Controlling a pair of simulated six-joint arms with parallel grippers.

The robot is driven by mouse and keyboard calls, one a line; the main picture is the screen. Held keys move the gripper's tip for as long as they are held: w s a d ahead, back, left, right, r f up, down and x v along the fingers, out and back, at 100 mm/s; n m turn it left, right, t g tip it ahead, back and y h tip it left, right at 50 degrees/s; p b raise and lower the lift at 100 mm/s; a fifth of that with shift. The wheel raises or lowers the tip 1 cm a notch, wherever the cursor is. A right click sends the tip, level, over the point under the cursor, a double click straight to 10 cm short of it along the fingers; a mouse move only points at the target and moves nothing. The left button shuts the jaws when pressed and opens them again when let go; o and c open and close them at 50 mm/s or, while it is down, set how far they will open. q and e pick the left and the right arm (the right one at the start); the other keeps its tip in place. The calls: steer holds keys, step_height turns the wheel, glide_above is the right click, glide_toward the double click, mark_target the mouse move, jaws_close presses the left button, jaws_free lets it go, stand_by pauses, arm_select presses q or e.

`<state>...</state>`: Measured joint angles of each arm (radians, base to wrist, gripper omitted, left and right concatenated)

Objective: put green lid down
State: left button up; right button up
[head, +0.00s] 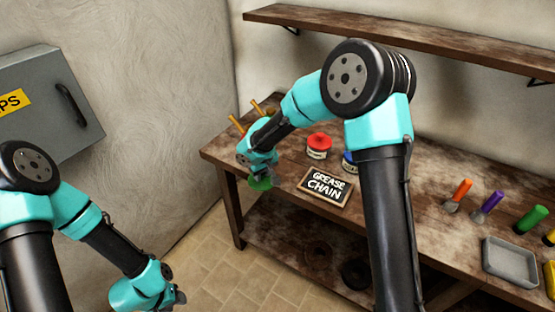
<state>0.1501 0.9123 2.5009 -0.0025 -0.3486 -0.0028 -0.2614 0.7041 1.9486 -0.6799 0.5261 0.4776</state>
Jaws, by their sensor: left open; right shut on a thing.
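The green lid (262,184) is a small green disc at the left front edge of the wooden bench (225,158). My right gripper (262,172) is shut on the green lid, just above or at the bench edge; I cannot tell whether the lid touches the wood. My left gripper (180,298) is open and low at the bottom of the view, away from the bench, with nothing seen in it.
A red-lidded tin (318,147), a partly hidden blue-lidded tin (349,161) and a "GREASE CHAIN" sign (325,187) stand on the bench. Colourful-handled tools (487,206) and a grey tray (510,262) lie right. A shelf (400,38) hangs above.

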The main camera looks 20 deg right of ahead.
steer(key=w+d, duration=0.4)
steer(key=d, duration=0.1)
steer(key=shift+w, duration=0.4)
steer(key=shift+d, duration=0.1)
steer(key=shift+w+d, duration=1.05)
steer(key=shift+d, duration=0.05)
steer(key=shift+w+d+f, duration=0.1)
steer(key=shift+d+f, duration=0.05)
steer(key=shift+f, duration=0.65)
steer(key=shift+f, duration=0.15)
steer(key=o, duration=0.9)
